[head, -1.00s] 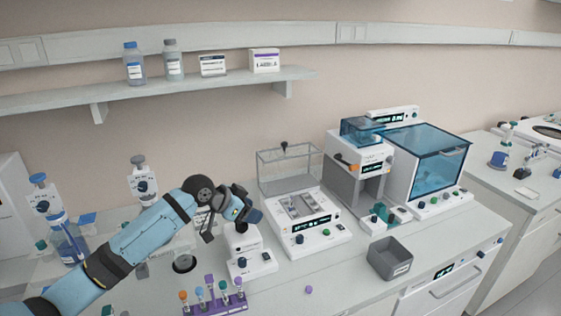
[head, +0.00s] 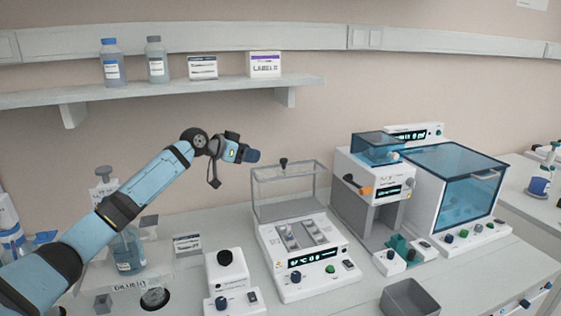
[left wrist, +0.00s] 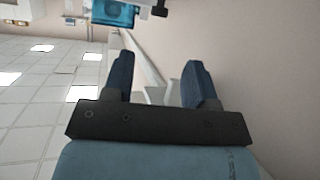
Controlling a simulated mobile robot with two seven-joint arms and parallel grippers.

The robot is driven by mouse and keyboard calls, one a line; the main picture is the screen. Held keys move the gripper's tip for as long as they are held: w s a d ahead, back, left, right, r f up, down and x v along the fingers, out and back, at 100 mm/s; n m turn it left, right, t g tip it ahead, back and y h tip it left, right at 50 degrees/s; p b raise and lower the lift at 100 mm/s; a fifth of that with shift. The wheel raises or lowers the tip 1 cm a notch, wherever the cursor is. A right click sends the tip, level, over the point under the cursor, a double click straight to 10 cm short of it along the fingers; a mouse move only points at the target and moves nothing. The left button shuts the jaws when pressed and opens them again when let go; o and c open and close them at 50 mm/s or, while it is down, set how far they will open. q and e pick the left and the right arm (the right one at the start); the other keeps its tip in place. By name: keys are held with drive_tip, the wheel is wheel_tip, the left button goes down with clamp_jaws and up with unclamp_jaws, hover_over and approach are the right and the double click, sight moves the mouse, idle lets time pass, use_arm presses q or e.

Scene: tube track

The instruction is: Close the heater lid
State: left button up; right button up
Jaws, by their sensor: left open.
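The heater (head: 310,262) is a white box on the bench with a lit display, knobs and a block holding tubes on top. Its clear lid (head: 288,188) stands raised at the back of the heater, with a black knob (head: 283,162) on its top edge. My left gripper (head: 252,156) is open and empty, in the air left of the knob at about its height in the head view, apart from the lid. The left wrist view shows its two blue fingers (left wrist: 158,78) spread with nothing between them. My right gripper is not in view.
A white device with a black knob (head: 228,285) stands left of the heater. A tall white machine (head: 372,190) with a blue cover stands close on the right. A grey bin (head: 410,298) sits at the front. A wall shelf (head: 200,90) holds bottles and boxes above.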

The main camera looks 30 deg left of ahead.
sight(283, 159)
use_arm(q)
drive_tip(key=p+x, duration=0.1)
drive_tip(key=x, duration=0.9)
drive_tip(key=shift+d, duration=0.1)
drive_tip(key=shift+w+d+f, duration=0.3)
drive_tip(key=shift+w, duration=0.3)
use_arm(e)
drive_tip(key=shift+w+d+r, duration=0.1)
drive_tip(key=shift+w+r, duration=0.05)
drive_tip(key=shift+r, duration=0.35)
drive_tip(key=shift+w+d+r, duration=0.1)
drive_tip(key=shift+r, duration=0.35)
use_arm(q)
drive_tip(key=shift+c, duration=0.4)
drive_tip(key=c, duration=0.7)
clamp_jaws()
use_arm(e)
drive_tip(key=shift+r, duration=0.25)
